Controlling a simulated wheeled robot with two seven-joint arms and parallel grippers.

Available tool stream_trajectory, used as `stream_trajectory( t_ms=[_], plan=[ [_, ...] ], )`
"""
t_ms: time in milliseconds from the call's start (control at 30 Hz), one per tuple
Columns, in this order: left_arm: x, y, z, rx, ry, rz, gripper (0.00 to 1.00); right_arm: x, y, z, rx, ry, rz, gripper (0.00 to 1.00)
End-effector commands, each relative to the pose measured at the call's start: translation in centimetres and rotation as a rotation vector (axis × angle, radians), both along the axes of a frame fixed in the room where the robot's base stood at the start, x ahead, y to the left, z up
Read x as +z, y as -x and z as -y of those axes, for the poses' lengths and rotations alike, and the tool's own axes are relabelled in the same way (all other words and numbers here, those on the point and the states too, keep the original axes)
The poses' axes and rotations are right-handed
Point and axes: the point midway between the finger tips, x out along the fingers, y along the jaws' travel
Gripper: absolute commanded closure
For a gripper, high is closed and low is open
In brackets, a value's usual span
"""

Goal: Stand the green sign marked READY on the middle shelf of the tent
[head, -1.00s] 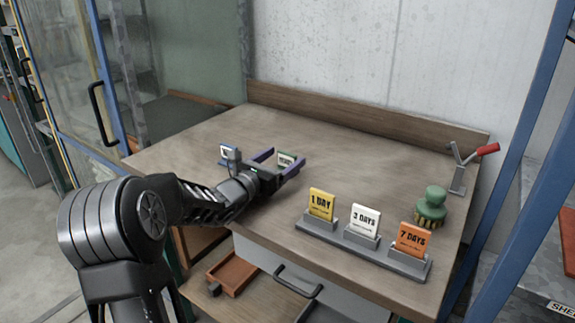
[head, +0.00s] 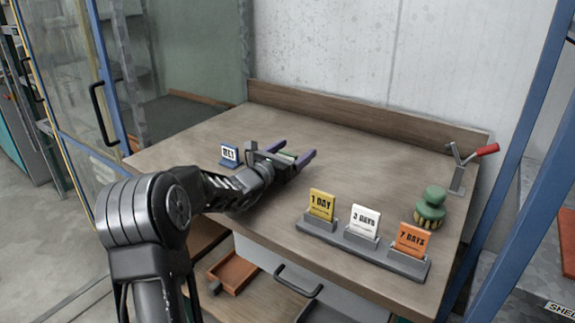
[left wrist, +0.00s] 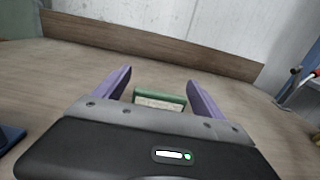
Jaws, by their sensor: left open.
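The green sign (head: 286,157) stands on the wooden table; in the head view only a bit of it shows between my gripper's fingers. In the left wrist view its green top edge and pale face (left wrist: 160,98) lie between the two purple fingers, and its lettering cannot be read. My left gripper (head: 297,148) is open around the sign, with a gap on each side in the wrist view (left wrist: 158,78). My right gripper is not in view. I cannot make out the tent's middle shelf.
A blue sign (head: 229,154) stands left of my gripper. A grey holder (head: 390,263) with yellow, white and orange day signs is at the front right. A green brush (head: 431,205) and a red-handled tool (head: 470,160) are beyond. A clear-panelled blue-framed enclosure (head: 75,85) is at left.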

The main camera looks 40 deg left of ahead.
Motion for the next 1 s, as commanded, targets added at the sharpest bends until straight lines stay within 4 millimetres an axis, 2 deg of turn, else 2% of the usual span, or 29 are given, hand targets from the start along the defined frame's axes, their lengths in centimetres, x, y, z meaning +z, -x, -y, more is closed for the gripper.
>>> stream_trajectory(
  t_ms=[400, 1000],
  plan=[
    [-0.01, 0.05, -0.02, 0.0, 0.0, 0.0, 0.21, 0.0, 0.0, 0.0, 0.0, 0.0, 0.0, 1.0],
    [0.0, 0.05, -0.02, 0.0, 0.0, 0.0, 0.7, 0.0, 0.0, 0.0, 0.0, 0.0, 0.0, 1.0]
  ],
)
